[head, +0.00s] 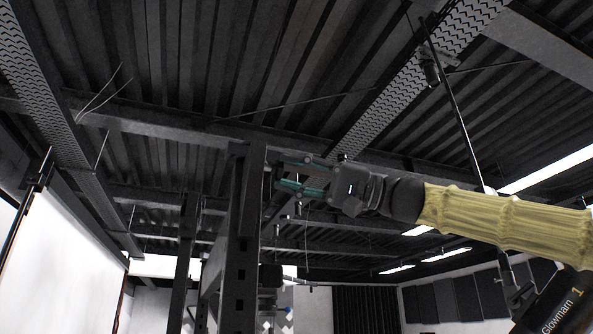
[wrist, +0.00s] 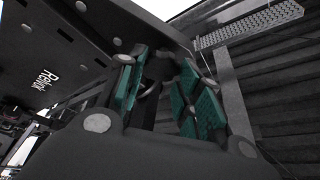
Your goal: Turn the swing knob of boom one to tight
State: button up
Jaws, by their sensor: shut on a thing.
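In the head view, my gripper (head: 281,174) reaches left to the top of a black upright post (head: 243,225). Its teal-padded fingers are at the post's right side. In the wrist view, my gripper (wrist: 162,75) has its teal pads on either side of a small dark rounded knob (wrist: 156,67), and it is shut on that knob. The fingers and shadow hide much of the knob, and I cannot read a tight or loose mark on it. A dark panel with white lettering (wrist: 55,85) lies close on the left in the wrist view.
A second dark post (head: 187,255) stands left of the first. A thin slanting black rod (head: 458,105) hangs near my sleeved arm. A dark body with a yellow "1" (head: 560,308) sits at lower right. Perforated trays (head: 395,85) run under the ceiling.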

jog(key=shift+s+a+r+m+t+h+p, duration=0.15)
jog(key=shift+m+h+p, duration=0.4)
jog(key=shift+m, duration=0.7)
jog(key=shift+w+d+f+m+t+h+p, duration=0.1)
jog(key=shift+m+t+h+p, duration=0.15)
jog(key=shift+m+p, duration=0.85)
jog(key=shift+s+a+r+m+t+h+p, duration=0.15)
jog(key=shift+m+h+p, duration=0.3)
jog(key=shift+m, duration=1)
jog(key=shift+d+f, duration=0.1)
jog(key=o, duration=0.8)
jog(key=shift+o, duration=1.1)
jog(key=shift+a, duration=0.2)
jog(key=d, duration=1.1)
jog(key=shift+s+d, duration=0.25)
jog(key=shift+s, duration=0.2)
